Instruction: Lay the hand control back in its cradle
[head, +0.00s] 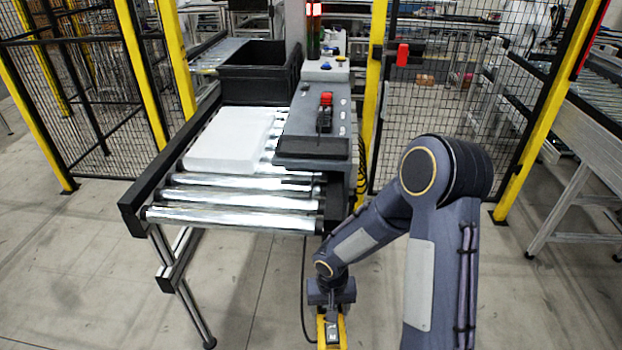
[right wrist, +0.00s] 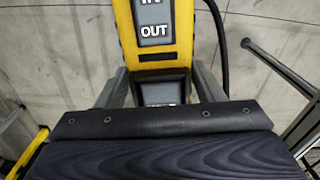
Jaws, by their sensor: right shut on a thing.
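The hand control (head: 321,334) is yellow with light grey buttons and hangs low at the bottom edge of the head view, partly cut off. I cannot make out the cradle for certain. My left gripper is not in view.
A grey console (head: 290,125) with a red button stands on the conveyor's right side. A white box (head: 228,140) lies on the rollers, with a black crate (head: 258,85) behind. A dark cable (head: 304,275) hangs near the hand control. Mesh fencing stands behind; the front floor is clear.

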